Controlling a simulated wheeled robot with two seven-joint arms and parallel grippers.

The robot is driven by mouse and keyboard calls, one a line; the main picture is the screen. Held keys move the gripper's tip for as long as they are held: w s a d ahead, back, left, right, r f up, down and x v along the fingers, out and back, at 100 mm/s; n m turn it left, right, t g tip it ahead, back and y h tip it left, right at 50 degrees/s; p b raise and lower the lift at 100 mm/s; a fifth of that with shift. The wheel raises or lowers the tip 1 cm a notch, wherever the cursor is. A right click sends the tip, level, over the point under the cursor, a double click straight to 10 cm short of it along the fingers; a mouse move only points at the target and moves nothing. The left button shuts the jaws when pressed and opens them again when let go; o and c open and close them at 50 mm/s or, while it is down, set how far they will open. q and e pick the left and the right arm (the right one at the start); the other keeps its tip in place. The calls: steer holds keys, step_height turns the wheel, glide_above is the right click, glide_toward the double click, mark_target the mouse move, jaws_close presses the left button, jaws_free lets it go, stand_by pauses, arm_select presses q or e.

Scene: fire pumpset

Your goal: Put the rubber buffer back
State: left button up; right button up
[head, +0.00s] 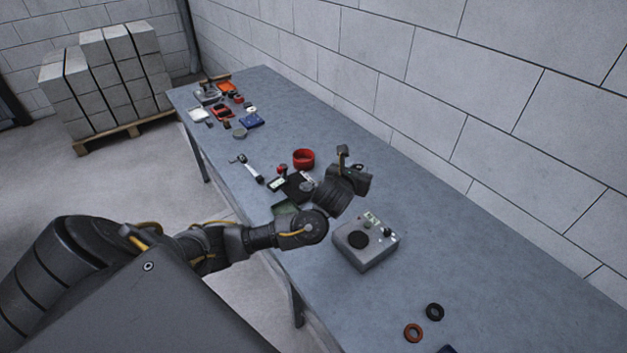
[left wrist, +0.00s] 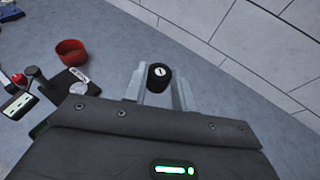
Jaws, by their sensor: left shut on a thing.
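The rubber buffer (left wrist: 159,77) is a short black cylinder with a small pale mark at its top centre. In the left wrist view it sits between the two grey fingers of my left gripper (left wrist: 158,82), which is shut on it. In the head view my left gripper (head: 350,179) is over the middle of the bench, between the red cup and the grey box; the buffer is not clear there. A black plate (left wrist: 66,84) with an upright post and a pale disc stands at the left in the left wrist view. My right gripper is not in view.
A red cup (head: 303,158) stands near the wall side of the bench (head: 480,265). A grey box (head: 368,246) with a round black pad stands nearer. Black (head: 435,311) and orange (head: 413,333) rings lie at the front. Several small parts crowd the far end.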

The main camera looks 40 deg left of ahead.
arm_select(q)
steer(key=s+d+r+m+h+b, duration=0.15)
steer(key=d+m+h, duration=0.25)
steer(key=d, duration=0.4)
steer(key=s+d+r+m+h+b, duration=0.1)
steer(key=s+d+m+h+b, duration=0.2)
steer(key=d, duration=0.4)
steer(key=s+d+f+m+g+h+b, duration=0.1)
steer(key=s+d+f+m+g+h, duration=0.1)
steer(key=s, duration=0.5)
steer(key=s+d+f+m+g+h+b, duration=0.1)
steer(key=s+d+f+m+g+h, duration=0.1)
steer(key=s+d+m+g+h, duration=0.1)
steer(key=s+d+m+h, duration=0.1)
steer(key=s+d+h, duration=0.1)
steer(key=s+d, duration=0.1)
steer(key=shift+s+d+g, duration=0.25)
steer(key=shift+s+g, duration=0.05)
steer(key=shift+s, duration=0.4)
